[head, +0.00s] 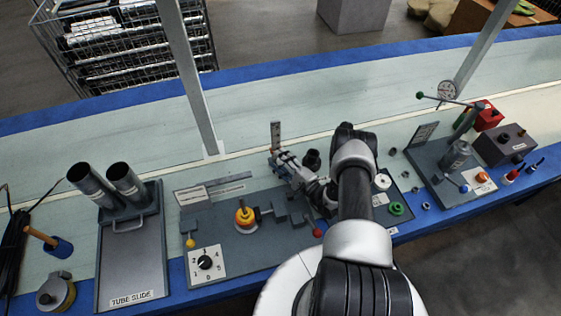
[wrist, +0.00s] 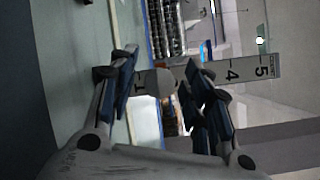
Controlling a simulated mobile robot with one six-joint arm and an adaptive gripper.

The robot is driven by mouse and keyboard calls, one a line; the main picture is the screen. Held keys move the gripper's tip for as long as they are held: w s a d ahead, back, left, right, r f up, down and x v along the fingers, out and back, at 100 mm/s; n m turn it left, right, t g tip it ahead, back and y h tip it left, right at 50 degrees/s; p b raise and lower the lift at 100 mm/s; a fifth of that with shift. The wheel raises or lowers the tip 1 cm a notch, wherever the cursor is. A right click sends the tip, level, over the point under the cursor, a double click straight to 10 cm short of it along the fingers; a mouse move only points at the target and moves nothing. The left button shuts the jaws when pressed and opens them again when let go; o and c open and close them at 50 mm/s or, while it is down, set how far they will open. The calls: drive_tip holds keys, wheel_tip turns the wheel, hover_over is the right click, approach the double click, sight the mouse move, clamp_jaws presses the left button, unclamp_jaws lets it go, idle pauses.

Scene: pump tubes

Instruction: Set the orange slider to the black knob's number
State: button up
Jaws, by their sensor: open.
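The black knob (head: 205,262) sits on a white numbered dial plate in the head view; its pointer is too small to read surely. An upright number scale (head: 276,135) stands behind the panel. In the wrist view the scale (wrist: 245,68) lies sideways, with 4 and 5 readable to the right and a 1 at the left. My gripper (head: 283,160) is at the scale; its open fingers (wrist: 160,85) lie on either side of a dull grey-brown block (wrist: 156,82). I cannot tell whether this block is the orange slider; no clearly orange slider shows on the scale.
An orange and yellow round piece (head: 245,215) stands on the panel left of my arm. The tube slide (head: 135,265) with two upright tubes is at the left. A post (head: 190,75) rises behind the panel. A gauge stand (head: 447,92) and boxes are at the right.

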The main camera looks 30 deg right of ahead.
drive_tip(key=shift+v, duration=3.75)
drive_tip(key=shift+d, duration=0.1)
